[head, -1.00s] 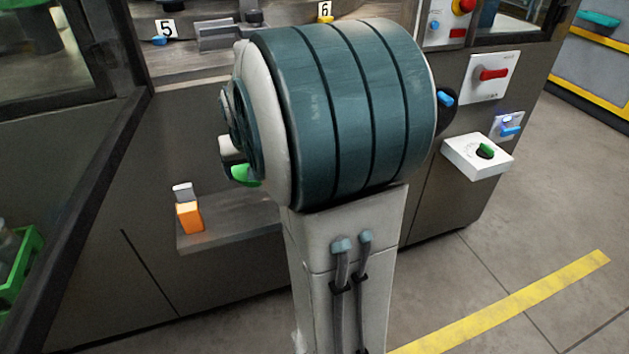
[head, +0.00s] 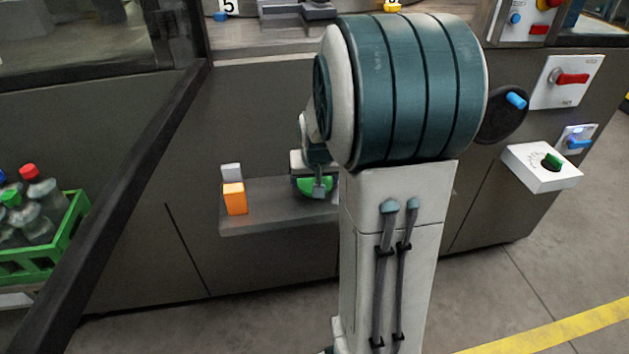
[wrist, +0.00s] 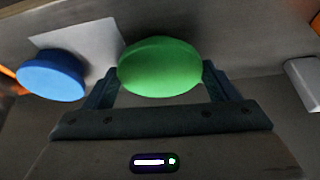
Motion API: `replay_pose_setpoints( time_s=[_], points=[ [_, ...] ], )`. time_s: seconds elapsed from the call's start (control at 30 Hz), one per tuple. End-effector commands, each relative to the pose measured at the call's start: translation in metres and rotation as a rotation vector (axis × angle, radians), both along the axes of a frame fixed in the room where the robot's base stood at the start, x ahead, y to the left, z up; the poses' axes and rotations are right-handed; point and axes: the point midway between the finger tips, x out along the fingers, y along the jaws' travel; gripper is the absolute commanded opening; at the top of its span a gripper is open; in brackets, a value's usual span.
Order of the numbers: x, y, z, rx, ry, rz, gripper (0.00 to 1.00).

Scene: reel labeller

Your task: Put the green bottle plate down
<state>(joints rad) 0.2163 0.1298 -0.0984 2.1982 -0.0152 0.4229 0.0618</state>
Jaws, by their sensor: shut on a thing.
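The green bottle plate (wrist: 160,66) is a round green disc held between the two fingers of my gripper (wrist: 161,78) in the wrist view. In the head view the plate (head: 314,187) shows as a green shape under my gripper (head: 318,182), over the right part of a grey shelf (head: 275,218). I cannot tell whether the plate touches the shelf. My arm hides the shelf's right end. A blue disc (wrist: 50,75) is to the left of the green plate in the wrist view, apart from it, with a pale sheet (wrist: 80,38) beside it.
An orange block (head: 234,200) with a pale grey block (head: 231,172) behind it stands on the shelf's left part. A green crate (head: 70,235) with several bottles is at the left. A dark slanted frame (head: 120,205) stands before the machine. A white dial box (head: 541,168) juts out at right.

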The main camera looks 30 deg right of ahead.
Motion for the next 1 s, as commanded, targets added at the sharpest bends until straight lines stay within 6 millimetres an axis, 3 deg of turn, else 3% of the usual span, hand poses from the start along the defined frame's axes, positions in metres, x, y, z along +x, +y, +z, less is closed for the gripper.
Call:
replay_pose_setpoints(
  time_s=[0.33, 0.37, 0.4, 0.73, 1.0],
  points=[
    [0.000, 0.001, -0.004, 0.000, -0.001, 0.002, 0.53],
    [0.000, 0.001, -0.002, 0.000, -0.001, 0.002, 0.89],
    [0.000, 0.001, -0.002, 0.000, -0.001, 0.002, 1.00],
    [0.000, 0.001, 0.003, 0.000, -0.001, 0.002, 1.00],
    [-0.016, 0.007, 0.051, -0.003, -0.006, 0.003, 1.00]
  ],
)
